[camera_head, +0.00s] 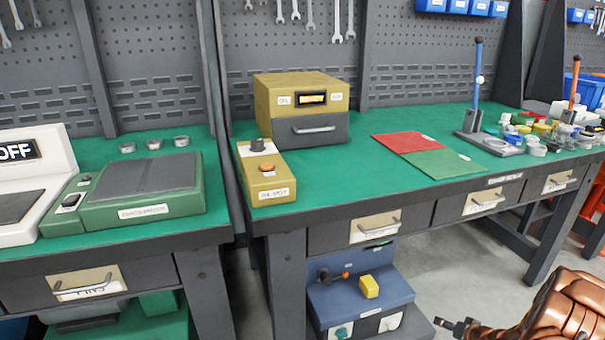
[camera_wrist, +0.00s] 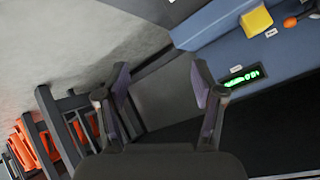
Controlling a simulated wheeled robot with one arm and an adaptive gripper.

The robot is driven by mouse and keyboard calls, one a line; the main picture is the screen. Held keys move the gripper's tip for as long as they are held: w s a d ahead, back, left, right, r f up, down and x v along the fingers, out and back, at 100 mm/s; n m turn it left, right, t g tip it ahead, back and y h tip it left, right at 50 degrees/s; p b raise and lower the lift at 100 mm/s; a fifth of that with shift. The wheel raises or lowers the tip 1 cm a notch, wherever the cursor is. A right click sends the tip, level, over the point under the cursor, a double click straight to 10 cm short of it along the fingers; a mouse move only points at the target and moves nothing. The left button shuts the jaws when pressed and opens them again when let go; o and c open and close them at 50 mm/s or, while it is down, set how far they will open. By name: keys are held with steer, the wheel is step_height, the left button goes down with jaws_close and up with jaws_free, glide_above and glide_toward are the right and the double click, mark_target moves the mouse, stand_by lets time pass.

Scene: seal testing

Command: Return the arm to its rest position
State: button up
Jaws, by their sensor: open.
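My gripper (camera_wrist: 163,95) is open and empty in the wrist view, with its two fingers spread over the floor beside a blue unit. In the head view, part of my arm (camera_head: 545,315) shows at the lower right, with a dark tip toward the left. It is in front of the right workbench (camera_head: 370,200), over the floor. No object is between the fingers.
The blue unit (camera_head: 355,297) with a yellow block (camera_head: 369,287) stands below the bench; it also shows in the wrist view (camera_wrist: 225,35). On the bench are an olive box (camera_head: 275,100), red (camera_head: 400,142) and green mats (camera_head: 440,163), and a press (camera_head: 476,100). Grey floor lies right of the unit.

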step_height(320, 180, up, 19)
steer(key=a+n+g+h+p, duration=0.1)
steer(key=a+g+h+p, duration=0.15)
steer(key=p, duration=0.45)
steer(key=s+a+r+n+g+h+p, duration=0.1)
steer(key=s+a+r+g+p, duration=0.15)
steer(key=r, duration=0.65)
steer(key=s+a+r+g+p, duration=0.15)
steer(key=a+r+p, duration=0.25)
steer(key=r, duration=0.4)
steer(key=s+a+r+n+g+y+p, duration=0.1)
steer(key=s+a+r+p, duration=0.4)
steer(key=s+a+r, duration=0.3)
steer(key=s+a+r+n+g+p, duration=0.1)
steer(key=s+a+r+g+p, duration=0.1)
steer(key=s+a+r+p, duration=0.3)
steer(key=s+a+r+n+g+y+p, duration=0.1)
steer(key=s+a+r+g+p, duration=0.1)
steer(key=s+a+r+p, duration=0.4)
steer(key=s+a+r, duration=0.2)
steer(key=s+r, duration=0.3)
steer(key=s, duration=0.2)
steer(key=s+a+r, duration=0.3)
steer(key=s+r, duration=0.2)
steer(key=s, duration=0.2)
steer(key=shift+s+a+r+y, duration=0.15)
steer(key=shift+s+r+y, duration=0.1)
steer(key=shift+s+y, duration=0.1)
